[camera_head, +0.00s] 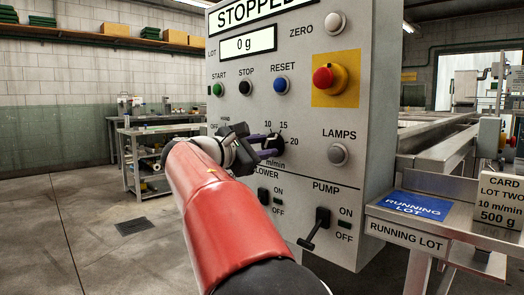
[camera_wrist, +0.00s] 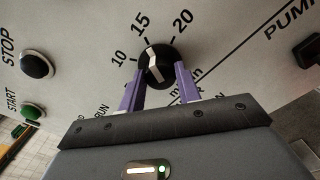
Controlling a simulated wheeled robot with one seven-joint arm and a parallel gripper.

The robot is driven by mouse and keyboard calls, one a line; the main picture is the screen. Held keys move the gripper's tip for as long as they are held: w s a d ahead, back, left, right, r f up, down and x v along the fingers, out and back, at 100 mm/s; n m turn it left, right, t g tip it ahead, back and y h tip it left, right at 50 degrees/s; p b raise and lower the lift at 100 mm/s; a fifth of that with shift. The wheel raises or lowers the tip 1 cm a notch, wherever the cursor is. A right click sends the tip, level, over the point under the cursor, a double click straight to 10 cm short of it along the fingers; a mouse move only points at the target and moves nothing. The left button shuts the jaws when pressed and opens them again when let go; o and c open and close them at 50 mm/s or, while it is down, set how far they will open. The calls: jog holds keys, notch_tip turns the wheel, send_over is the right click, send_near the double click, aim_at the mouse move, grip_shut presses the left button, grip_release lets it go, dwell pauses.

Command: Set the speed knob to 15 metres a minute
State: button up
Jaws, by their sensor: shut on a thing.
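The speed knob (camera_head: 275,142) is a round black dial on the grey control panel, with 10, 15 and 20 printed around it and m/min below. In the wrist view the knob (camera_wrist: 156,66) has a white pointer line that leans up and left, roughly toward the 15 mark. My gripper (camera_head: 264,147) reaches the knob from the left in the head view. Its two purple fingers sit on either side of the knob in the wrist view (camera_wrist: 159,76) and are shut on it. Part of the scale's lower left is hidden by my gripper in the head view.
The panel display (camera_head: 248,44) reads 0 g under a STOPPED sign. Start (camera_head: 218,90), stop (camera_head: 246,88) and reset (camera_head: 280,84) buttons and a red emergency button (camera_head: 323,78) lie above. The pump lever (camera_head: 314,229) sticks out below. A running lot shelf (camera_head: 405,237) stands right.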

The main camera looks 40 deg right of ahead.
dwell(0.3)
jog(key=o, duration=1)
jog(key=shift+c, duration=0.2)
jog(key=a, duration=0.7)
jog(key=shift+s+a, duration=0.3)
jog(key=shift+a, duration=0.1)
